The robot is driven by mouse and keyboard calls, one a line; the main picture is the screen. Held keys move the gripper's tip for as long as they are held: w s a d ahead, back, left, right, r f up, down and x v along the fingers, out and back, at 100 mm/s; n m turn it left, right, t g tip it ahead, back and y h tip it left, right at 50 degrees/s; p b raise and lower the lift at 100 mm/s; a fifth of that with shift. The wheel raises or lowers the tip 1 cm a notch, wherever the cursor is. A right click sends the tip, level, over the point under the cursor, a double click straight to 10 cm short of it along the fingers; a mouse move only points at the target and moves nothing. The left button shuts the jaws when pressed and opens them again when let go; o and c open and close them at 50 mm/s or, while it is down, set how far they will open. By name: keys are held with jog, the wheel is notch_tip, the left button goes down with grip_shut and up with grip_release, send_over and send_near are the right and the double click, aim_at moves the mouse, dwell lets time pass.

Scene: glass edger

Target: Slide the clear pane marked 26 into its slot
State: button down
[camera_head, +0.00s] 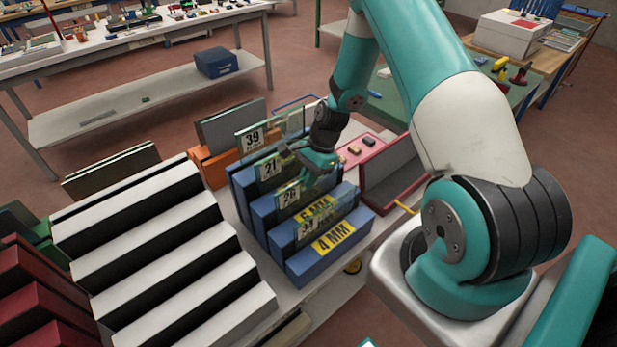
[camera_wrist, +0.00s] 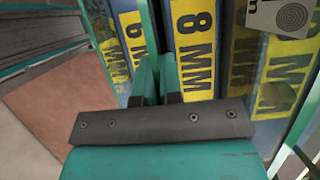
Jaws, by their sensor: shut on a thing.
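The clear pane marked 26 (camera_head: 291,196) stands near upright among the blue dividers of the rack (camera_head: 262,207), behind the yellow 6 MM label (camera_head: 315,210). My gripper (camera_head: 318,163) is at its upper right part and is shut on it. The pane's lower edge is hidden, so I cannot tell how deep it sits. In the wrist view my gripper's fingers (camera_wrist: 160,75) are close together beside the yellow 8 MM label (camera_wrist: 195,45). Clear panes marked 39 (camera_head: 254,138), 21 (camera_head: 269,170) and 34 (camera_head: 307,227) stand in the same row.
A white slotted rack (camera_head: 160,235) stands at the left, with dark red blocks (camera_head: 40,300) beyond it. An orange holder (camera_head: 215,165) with a grey panel is behind the blue rack. Open floor shows behind.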

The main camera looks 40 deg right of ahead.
jog(key=shift+f, duration=0.3)
jog(key=c, duration=1.2)
grip_release()
jog(key=b+v, duration=0.3)
jog(key=v, duration=1.4)
jog(key=shift+r+b, duration=0.25)
jog(key=shift+b, duration=0.1)
jog(key=s+a+r+n, duration=0.2)
jog(key=a+r+n, duration=0.25)
jog(key=a, duration=0.35)
jog(key=s+a+r+n, duration=0.3)
jog(key=a+n, duration=0.3)
jog(key=a, duration=0.2)
jog(key=s+a+r+n, duration=0.4)
jog(key=s+a+n, duration=0.8)
jog(key=s, duration=0.5)
jog(key=shift+a+n+b, duration=0.35)
jog(key=shift+a+n, duration=0.05)
jog(key=shift+n, duration=0.65)
